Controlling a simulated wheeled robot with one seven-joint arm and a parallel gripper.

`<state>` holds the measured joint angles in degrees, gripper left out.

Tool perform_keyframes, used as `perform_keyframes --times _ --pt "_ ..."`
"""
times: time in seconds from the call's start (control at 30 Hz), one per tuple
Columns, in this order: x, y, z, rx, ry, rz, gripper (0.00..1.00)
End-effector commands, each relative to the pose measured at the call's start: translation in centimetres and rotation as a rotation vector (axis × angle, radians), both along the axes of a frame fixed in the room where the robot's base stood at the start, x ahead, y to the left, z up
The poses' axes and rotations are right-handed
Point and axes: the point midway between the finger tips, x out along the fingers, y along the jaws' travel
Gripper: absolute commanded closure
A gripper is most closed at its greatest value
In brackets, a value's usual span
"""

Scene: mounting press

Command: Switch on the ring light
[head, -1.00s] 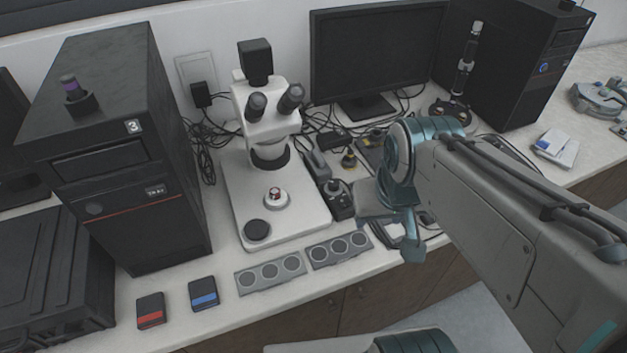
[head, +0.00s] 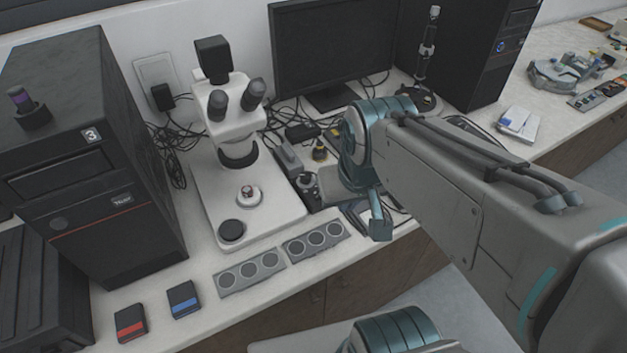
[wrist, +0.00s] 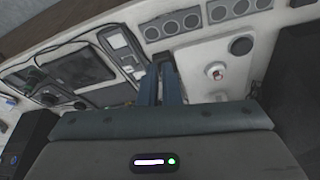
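The white microscope (head: 230,125) stands on the bench, with a dark ring (head: 238,153) around its lower head that looks like the ring light. I cannot tell whether it is lit. Beside the base are a grey box (head: 288,156) and a dark unit with a knob (head: 308,186). My gripper (head: 380,228) is right of the microscope base, above the bench's front part, partly hidden by my arm.
Grey plates with round wells (head: 250,272) lie before the microscope. Red-marked (head: 131,322) and blue-marked (head: 184,299) boxes are at the front left. A black computer tower (head: 90,160) stands left, a monitor (head: 335,50) behind. Loose cables (head: 175,150) run behind the microscope.

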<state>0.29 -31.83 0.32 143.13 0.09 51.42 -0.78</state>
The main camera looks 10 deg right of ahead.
Motion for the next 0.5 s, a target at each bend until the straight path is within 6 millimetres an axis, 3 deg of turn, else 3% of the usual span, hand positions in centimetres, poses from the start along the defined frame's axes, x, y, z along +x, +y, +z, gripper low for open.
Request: perform_keyframes --times 0.17,0.5 --pt "2.5 0.0 -0.3 -0.014 0.015 0.029 1.0" --pt "10.3 -0.3 -2.4 -0.029 0.052 0.143 1.0"
